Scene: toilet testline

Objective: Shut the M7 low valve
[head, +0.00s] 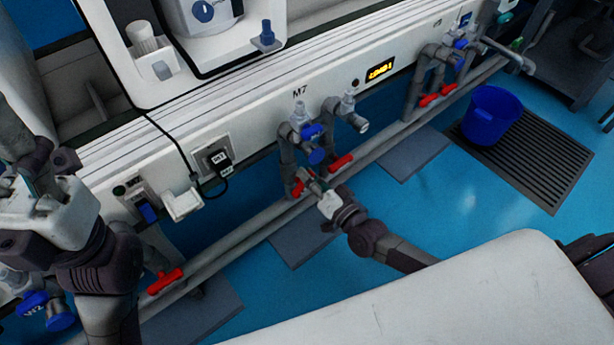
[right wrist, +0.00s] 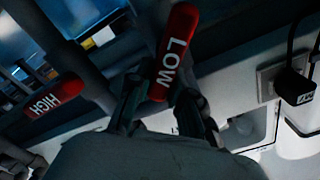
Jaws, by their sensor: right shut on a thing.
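The M7 low valve has a red handle, which shows in the head view (head: 297,188) below the M7 label. In the right wrist view this handle (right wrist: 174,52) reads LOW and slants from upper right to lower left. My right gripper (head: 311,184) is at the low handle, with its fingers (right wrist: 160,98) on both sides of the handle's lower end, shut on it. The fingers and hand hide part of the valve in the head view. The red HIGH handle (right wrist: 52,97) is left of it in the wrist view. My left gripper (head: 28,185) is at the left edge, its fingers unclear.
The M7 high handle (head: 341,162) and blue tap (head: 313,143) are close to my right gripper. A grey pipe (head: 245,235) runs along the wall. Another red handle (head: 164,281) is at lower left. A blue bucket (head: 490,115) stands on a floor grate (head: 540,165) at right.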

